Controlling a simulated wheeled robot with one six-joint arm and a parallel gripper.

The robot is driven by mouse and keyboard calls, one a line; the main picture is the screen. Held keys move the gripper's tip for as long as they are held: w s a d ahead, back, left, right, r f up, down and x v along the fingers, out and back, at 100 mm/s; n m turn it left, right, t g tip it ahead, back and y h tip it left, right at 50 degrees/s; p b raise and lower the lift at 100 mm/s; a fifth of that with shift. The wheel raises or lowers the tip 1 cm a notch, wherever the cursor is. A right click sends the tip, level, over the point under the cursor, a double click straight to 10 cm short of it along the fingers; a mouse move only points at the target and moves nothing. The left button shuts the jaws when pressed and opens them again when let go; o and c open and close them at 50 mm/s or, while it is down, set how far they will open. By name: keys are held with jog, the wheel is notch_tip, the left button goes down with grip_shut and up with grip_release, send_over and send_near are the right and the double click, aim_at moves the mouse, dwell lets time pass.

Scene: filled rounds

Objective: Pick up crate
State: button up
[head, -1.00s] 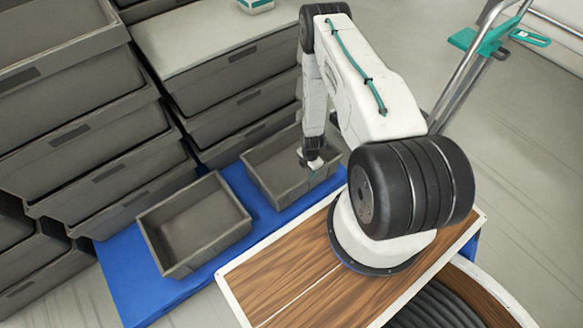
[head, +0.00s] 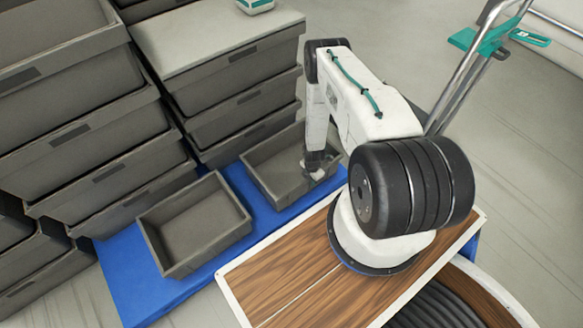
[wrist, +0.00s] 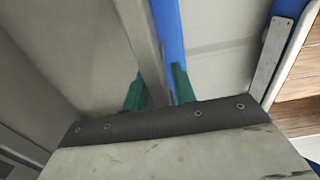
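A grey open crate (head: 297,194) stands on a blue base, the right one of two low crates at the front. It looks empty. My gripper (head: 315,170) points down at this crate's near right wall. In the wrist view, the crate's wall (wrist: 143,45) runs between the two green fingers of my gripper (wrist: 159,90), one on the inner side and one on the outer side. The fingers look open, with a small gap beside the wall. The fingertips are hidden in the head view.
A second empty grey crate (head: 195,225) stands on the blue base (head: 115,285) to the left. Tall stacks of grey crates (head: 85,130) rise behind and at the left. My wood-topped base is close in front. A metal handle with teal parts (head: 480,50) stands at the right.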

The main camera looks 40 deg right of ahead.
grip_shut()
dwell(1.2)
